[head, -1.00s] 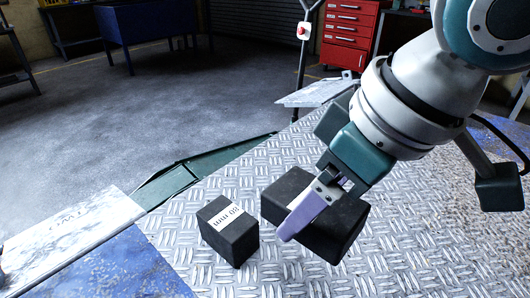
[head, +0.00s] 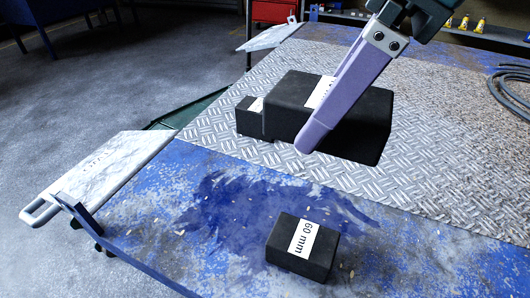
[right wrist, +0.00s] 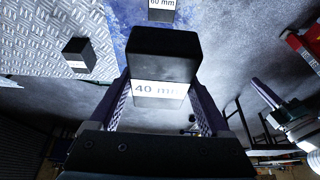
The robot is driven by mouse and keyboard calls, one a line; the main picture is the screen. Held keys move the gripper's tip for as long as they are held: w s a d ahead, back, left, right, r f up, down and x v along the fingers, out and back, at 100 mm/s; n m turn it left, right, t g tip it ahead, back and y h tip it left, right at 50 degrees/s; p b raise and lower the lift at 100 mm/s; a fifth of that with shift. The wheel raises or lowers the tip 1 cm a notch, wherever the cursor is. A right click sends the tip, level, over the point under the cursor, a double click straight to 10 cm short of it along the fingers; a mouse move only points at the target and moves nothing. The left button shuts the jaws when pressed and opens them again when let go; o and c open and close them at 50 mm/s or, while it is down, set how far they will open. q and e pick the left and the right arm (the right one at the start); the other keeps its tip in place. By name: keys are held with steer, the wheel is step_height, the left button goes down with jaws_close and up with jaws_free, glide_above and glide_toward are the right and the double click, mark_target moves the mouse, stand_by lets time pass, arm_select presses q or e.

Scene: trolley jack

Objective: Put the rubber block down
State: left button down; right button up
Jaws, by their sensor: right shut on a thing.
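My right gripper (head: 330,115) is shut on a large black rubber block (head: 362,128). One purple finger lies across its near side in the head view. In the right wrist view the block (right wrist: 163,55) sits between both fingers, with a "40 mm" label on one face. The held block appears over the tread-plate part of the table; I cannot tell how high above it. A smaller-looking black block (head: 248,120) stands behind and left of it, partly hidden. It also shows in the right wrist view (right wrist: 80,55).
A black "60 mm" block (head: 290,263) lies on the worn blue tabletop (head: 190,235) in front. A pale plate with a handle (head: 100,170) juts from the left edge. A dark cable (head: 512,90) lies at the right. Blue surface around the 60 mm block is clear.

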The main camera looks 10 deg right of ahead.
steer(key=b, duration=0.5)
glide_above(295, 235)
steer(key=d, duration=0.1)
steer(key=f, duration=1.5)
steer(key=shift+s+d, duration=0.1)
steer(key=shift+s, duration=0.3)
step_height(295, 235, down, 4)
steer(key=shift+f+b, duration=0.1)
steer(key=shift+b, duration=0.35)
steer(key=shift+f, duration=0.25)
steer(key=shift+f, duration=0.1)
steer(key=o, duration=1.6)
steer(key=shift+c, duration=0.2)
